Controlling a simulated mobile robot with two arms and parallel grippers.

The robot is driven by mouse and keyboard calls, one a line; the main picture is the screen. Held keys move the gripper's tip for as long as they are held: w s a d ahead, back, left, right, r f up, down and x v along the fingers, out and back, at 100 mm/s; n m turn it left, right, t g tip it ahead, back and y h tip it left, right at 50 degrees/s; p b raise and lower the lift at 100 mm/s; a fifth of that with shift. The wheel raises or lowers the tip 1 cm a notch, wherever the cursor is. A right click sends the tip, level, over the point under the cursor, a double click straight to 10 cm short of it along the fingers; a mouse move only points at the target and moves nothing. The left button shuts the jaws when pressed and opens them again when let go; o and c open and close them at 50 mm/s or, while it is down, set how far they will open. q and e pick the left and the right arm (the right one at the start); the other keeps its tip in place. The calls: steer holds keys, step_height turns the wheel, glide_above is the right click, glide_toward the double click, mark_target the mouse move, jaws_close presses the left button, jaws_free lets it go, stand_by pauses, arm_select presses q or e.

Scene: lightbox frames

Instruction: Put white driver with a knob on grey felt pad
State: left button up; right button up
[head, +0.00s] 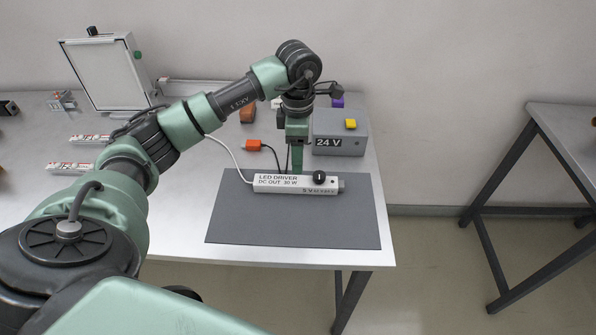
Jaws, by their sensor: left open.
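The white driver with a knob (278,184), marked LED DRIVER, lies near the back edge of the grey felt pad (290,223). Its black knob is towards its right end, and a white cable runs from its left end. My left gripper (297,168) points down, open, right at the driver's far side. The lower fingertips are partly hidden, so I cannot tell whether they touch the driver. My right gripper is not in view.
A grey 24 V box (340,140) with a yellow button stands behind the pad. An orange connector (254,146) lies behind it to the left. The pad's front is clear.

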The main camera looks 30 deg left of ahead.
arm_select(q)
step_height(320, 180, up, 3)
steer(key=shift+r, duration=0.15)
stand_by(0.5)
